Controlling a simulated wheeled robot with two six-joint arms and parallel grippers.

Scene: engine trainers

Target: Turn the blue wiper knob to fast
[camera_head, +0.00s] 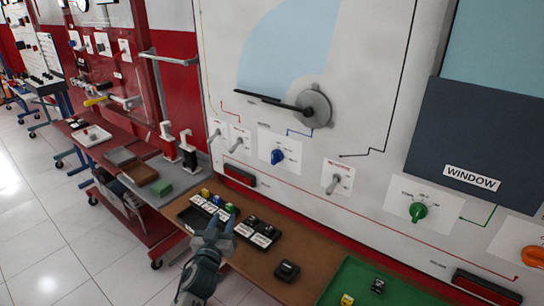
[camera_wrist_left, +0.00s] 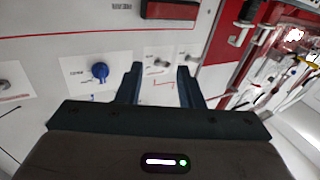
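The blue wiper knob (camera_head: 278,156) sits on a white label plate on the upright panel, below the black wiper arm (camera_head: 275,101). It also shows in the left wrist view (camera_wrist_left: 100,72), left of the fingers. My left gripper (camera_head: 213,232) is low in front of the panel, below and left of the knob and apart from it. In the left wrist view its two fingers (camera_wrist_left: 162,85) stand apart with nothing between them. The knob's exact setting is too small to read. My right gripper is not in view.
Grey toggle switches (camera_head: 237,145) are left of the knob and another (camera_head: 333,184) is right of it. A green knob (camera_head: 418,211) and an orange knob (camera_head: 533,257) are further right. The bench (camera_head: 300,255) below carries black trays with small blocks.

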